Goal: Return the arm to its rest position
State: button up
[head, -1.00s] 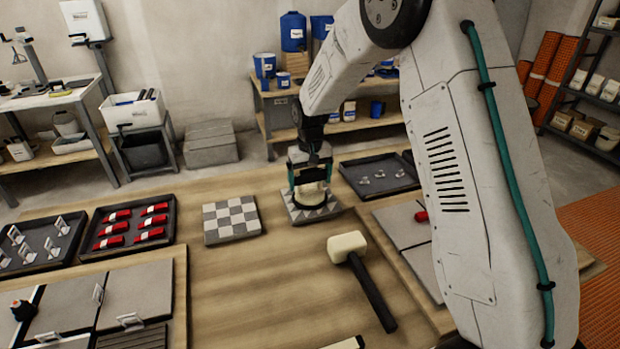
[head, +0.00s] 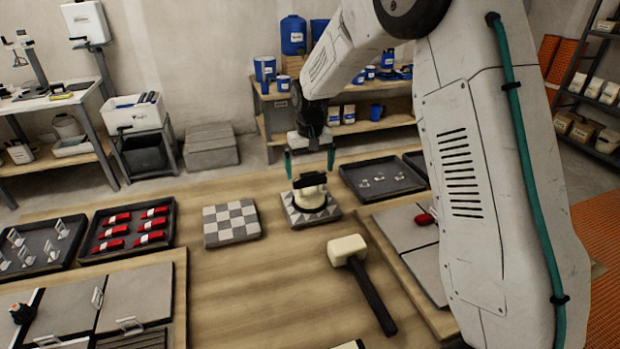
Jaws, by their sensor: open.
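My gripper (head: 310,163) is in the middle of the head view, pointing down. Its teal fingers are apart with nothing between them. Below it, a cream and black handled tool (head: 311,192) stands on a patterned tile or pad (head: 297,219) on the wooden table. The fingertips look to be above or around the top of the tool's handle; I cannot tell the exact gap. My arm rises from there and fills the right of the view, hiding part of the table's right side.
A mallet (head: 348,250) lies in the table's middle, right of a checkered pad (head: 231,222). Trays of red wedges (head: 113,233) and clips (head: 39,248) stand at left. Another tray (head: 366,190) is at back right. Grey tiles lie on boards at left (head: 142,291) and right (head: 409,222).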

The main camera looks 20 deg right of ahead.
notch_tip(320, 180, up, 2)
jog(key=shift+r, duration=0.2)
jog(key=s+d+r, duration=0.1)
jog(key=s+r, duration=0.3)
jog(key=s, duration=1)
jog(key=s+d+r+t, duration=0.1)
jog(key=s+r, duration=0.4)
jog(key=s, duration=0.9)
jog(key=s+d+r, duration=0.1)
jog(key=s+r, duration=0.4)
jog(key=s, duration=0.9)
